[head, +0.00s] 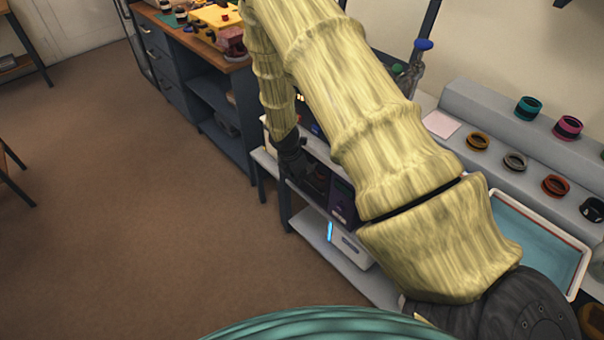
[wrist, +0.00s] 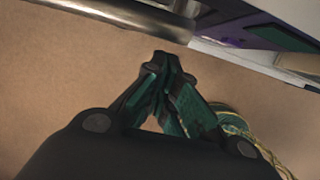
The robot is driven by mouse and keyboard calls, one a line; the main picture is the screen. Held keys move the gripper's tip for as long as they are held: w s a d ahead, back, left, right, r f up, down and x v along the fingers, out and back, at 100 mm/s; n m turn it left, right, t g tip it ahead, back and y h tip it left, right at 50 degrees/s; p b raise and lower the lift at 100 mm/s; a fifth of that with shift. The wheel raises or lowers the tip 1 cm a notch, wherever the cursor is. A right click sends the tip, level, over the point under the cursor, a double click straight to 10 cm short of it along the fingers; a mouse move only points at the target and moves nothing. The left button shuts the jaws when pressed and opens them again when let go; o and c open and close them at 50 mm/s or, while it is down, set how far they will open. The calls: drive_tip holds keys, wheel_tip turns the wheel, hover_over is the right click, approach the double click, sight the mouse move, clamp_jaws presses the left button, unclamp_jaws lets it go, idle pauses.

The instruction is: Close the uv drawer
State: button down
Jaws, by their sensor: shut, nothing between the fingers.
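My gripper (head: 297,160) is shut and empty, pointing down at the front edge of the shelving unit. In the wrist view its dark green-padded fingers (wrist: 170,68) meet at the tips, above the brown floor. A dark purple box (head: 342,202) stands on the shelf just right of the gripper, partly behind my arm. A purple-edged panel (wrist: 235,40) shows at the upper right of the wrist view, apart from the fingers. I cannot tell which part is the uv drawer or how far it is open; my arm covers much of this area.
A white box with a blue light strip (head: 348,246) sits on the lower shelf (head: 312,228). A blue-grey workbench (head: 170,70) stands at the back left. A tray (head: 540,240) and several lens rings lie at right. The brown floor (head: 130,200) at left is clear.

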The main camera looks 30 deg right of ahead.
drive_tip(key=a+r+b, duration=0.1)
drive_tip(key=a+r, duration=0.3)
drive_tip(key=r, duration=0.4)
drive_tip(key=shift+s+a+r+b, duration=0.25)
drive_tip(key=shift+a+r+b, duration=0.05)
drive_tip(key=shift+a+r, duration=0.05)
drive_tip(key=s+a+f+m+y, duration=0.1)
drive_tip(key=s+a+f+m, duration=0.35)
drive_tip(key=s+f, duration=0.3)
drive_tip(key=s+a+f+m+y, duration=0.2)
drive_tip(key=s+a+f+m, duration=0.25)
drive_tip(key=s+f, duration=0.35)
drive_tip(key=s+a+f+m, duration=0.2)
drive_tip(key=s+m, duration=0.3)
drive_tip(key=s, duration=0.5)
drive_tip(key=s+a+f+m, duration=0.1)
drive_tip(key=s+a+m, duration=0.1)
drive_tip(key=s+m, duration=0.4)
drive_tip(key=s, duration=0.5)
drive_tip(key=shift+s+f, duration=0.25)
drive_tip(key=shift+f, duration=0.15)
